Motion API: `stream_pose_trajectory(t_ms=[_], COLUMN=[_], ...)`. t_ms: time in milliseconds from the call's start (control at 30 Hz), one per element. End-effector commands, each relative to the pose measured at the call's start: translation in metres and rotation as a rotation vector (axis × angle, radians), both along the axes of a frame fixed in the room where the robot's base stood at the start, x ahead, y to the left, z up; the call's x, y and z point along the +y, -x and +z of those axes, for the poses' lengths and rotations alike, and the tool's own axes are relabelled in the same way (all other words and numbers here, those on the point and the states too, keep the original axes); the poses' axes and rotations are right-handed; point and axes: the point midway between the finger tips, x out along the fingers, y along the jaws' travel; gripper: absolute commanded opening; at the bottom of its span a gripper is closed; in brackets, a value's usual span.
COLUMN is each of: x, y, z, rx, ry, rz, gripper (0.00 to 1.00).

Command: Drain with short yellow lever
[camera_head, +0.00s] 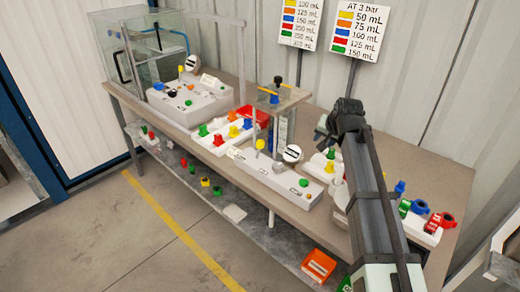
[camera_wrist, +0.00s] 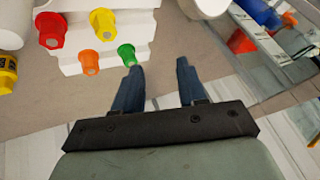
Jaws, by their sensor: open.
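A small yellow-topped part (camera_head: 260,144) stands on the front white pump base (camera_head: 285,176); another yellow top (camera_head: 181,69) shows on the rear pump base (camera_head: 190,103). I cannot tell which, if either, is the short yellow lever. My gripper (camera_wrist: 158,82) is open and empty, its two dark blue fingers apart. In the head view my dark arm hides the bench's right part, and the gripper end is to the right of the front pump's clear column (camera_head: 284,128). No yellow lever is recognisable in the wrist view.
In the wrist view, a white stepped rack with red (camera_wrist: 51,30), yellow (camera_wrist: 106,22), orange (camera_wrist: 88,62) and green (camera_wrist: 127,54) caps lies just beyond the fingers to the left. A clear tank (camera_head: 140,50) stands at the bench's far left. An orange bin (camera_head: 319,265) is below the bench.

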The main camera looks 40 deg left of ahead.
Motion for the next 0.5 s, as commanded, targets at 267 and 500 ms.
stream_pose_trajectory(t_ms=[267,500], x=[0.088,0.129], y=[0.092,0.14], z=[0.031,0.049], rx=[0.047,0.061], ry=[0.074,0.131], rz=[0.13,0.183], gripper=[0.41,0.41])
